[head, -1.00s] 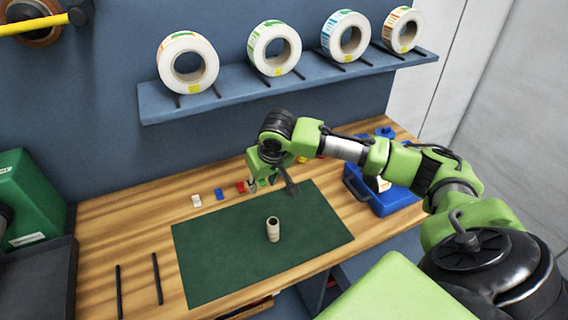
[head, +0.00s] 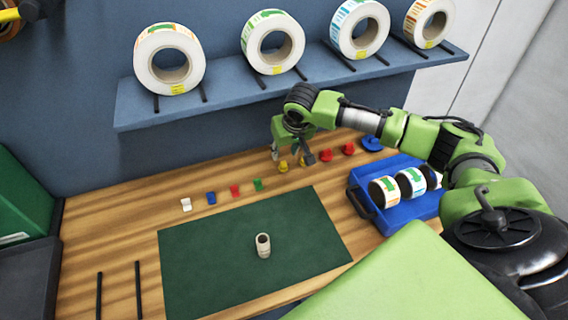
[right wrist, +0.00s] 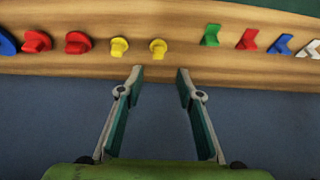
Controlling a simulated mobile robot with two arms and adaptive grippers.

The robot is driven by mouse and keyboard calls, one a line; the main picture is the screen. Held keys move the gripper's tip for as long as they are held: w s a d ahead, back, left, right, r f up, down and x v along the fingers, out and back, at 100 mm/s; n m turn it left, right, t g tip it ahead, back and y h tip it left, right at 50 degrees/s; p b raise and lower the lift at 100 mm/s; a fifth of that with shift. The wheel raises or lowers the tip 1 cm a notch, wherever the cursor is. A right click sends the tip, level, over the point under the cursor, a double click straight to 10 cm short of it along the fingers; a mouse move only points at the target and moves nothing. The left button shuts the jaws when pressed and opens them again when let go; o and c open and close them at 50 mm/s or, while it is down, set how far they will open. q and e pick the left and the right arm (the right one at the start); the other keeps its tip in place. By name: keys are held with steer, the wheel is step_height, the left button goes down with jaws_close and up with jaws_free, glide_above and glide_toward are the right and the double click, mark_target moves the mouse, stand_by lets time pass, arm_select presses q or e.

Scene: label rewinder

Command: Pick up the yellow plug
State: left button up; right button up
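Two yellow plugs stand side by side near the back of the wooden table. The left one (head: 283,166) shows just below my right gripper (head: 291,156) in the head view; the other (head: 302,160) is partly hidden behind a finger. In the right wrist view, one yellow plug (right wrist: 158,48) lies just beyond the gap between the fingertips, a little left of its middle. The other yellow plug (right wrist: 119,47) is left of the left fingertip. My right gripper (right wrist: 160,74) is open and empty, with nothing between its fingers. My left gripper is not in view.
Red plugs (head: 348,149) and a blue one (head: 371,143) stand to the right. Green (head: 258,184), red (head: 234,190), blue and white clips stand to the left. A blue crate (head: 398,222) holds label rolls. A cardboard core (head: 263,246) stands on the green mat (head: 200,270).

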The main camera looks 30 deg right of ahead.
mark_target(284, 162)
steer(key=x, duration=0.3)
steer(key=shift+d+f+p, duration=0.1)
steer(key=shift+d+p, duration=0.05)
steer(key=shift+p, duration=0.25)
steer(key=x, duration=0.2)
steer(key=p+x, duration=0.1)
steer(key=shift+s+f, duration=0.2)
steer(key=shift+w+f, duration=0.15)
steer(key=shift+f, duration=0.35)
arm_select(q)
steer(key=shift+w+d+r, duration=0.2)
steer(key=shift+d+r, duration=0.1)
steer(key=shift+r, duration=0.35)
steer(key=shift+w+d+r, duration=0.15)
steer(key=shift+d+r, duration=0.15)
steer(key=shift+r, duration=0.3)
arm_select(e)
steer(key=shift+d, duration=0.1)
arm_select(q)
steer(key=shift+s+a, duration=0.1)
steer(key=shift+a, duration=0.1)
arm_select(e)
steer(key=c, duration=0.8)
